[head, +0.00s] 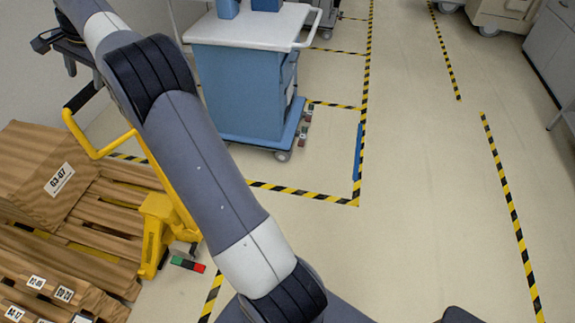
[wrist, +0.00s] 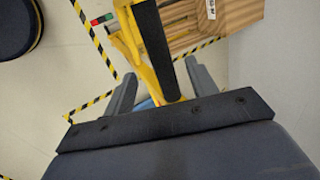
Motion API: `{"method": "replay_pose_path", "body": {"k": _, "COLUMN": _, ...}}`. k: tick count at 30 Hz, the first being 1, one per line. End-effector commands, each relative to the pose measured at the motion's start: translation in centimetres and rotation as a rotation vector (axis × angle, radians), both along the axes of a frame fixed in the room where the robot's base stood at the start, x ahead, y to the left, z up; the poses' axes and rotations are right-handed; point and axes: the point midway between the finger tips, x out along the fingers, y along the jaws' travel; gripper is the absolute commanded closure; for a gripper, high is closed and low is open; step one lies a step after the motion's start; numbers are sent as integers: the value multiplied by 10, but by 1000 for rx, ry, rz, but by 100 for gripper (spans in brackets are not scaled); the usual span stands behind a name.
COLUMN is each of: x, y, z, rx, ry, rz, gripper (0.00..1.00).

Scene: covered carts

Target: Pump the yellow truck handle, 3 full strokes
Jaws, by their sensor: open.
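The yellow truck handle (head: 95,150) stands at the left in the head view, a yellow loop with a black grip bar (head: 82,97) across its top. Its yellow shaft runs down behind my arm to the yellow truck body (head: 155,225). In the wrist view the black grip (wrist: 154,50) lies between the two grey fingers of my gripper (wrist: 161,72), with visible space on both sides. The gripper is open and not closed on the grip.
Wooden pallets and a crate (head: 40,170) sit beside the truck at the left. A blue covered cart (head: 240,95) with a white top stands behind my arm. Yellow-black tape (head: 300,193) marks the floor. The aisle floor (head: 420,180) at the right is clear.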

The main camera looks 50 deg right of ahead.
Motion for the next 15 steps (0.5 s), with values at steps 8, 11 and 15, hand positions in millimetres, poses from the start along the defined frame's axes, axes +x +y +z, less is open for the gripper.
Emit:
{"method": "replay_pose_path", "body": {"k": 8, "x": 9, "y": 4, "z": -21, "rx": 0, "ry": 1, "rz": 0, "gripper": 45}}
{"method": "replay_pose_path", "body": {"k": 11, "x": 12, "y": 5, "z": -28, "rx": 0, "ry": 0, "rz": 0, "gripper": 45}}
{"method": "replay_pose_path", "body": {"k": 15, "x": 17, "y": 7, "z": -38, "rx": 0, "ry": 1, "rz": 0, "gripper": 45}}
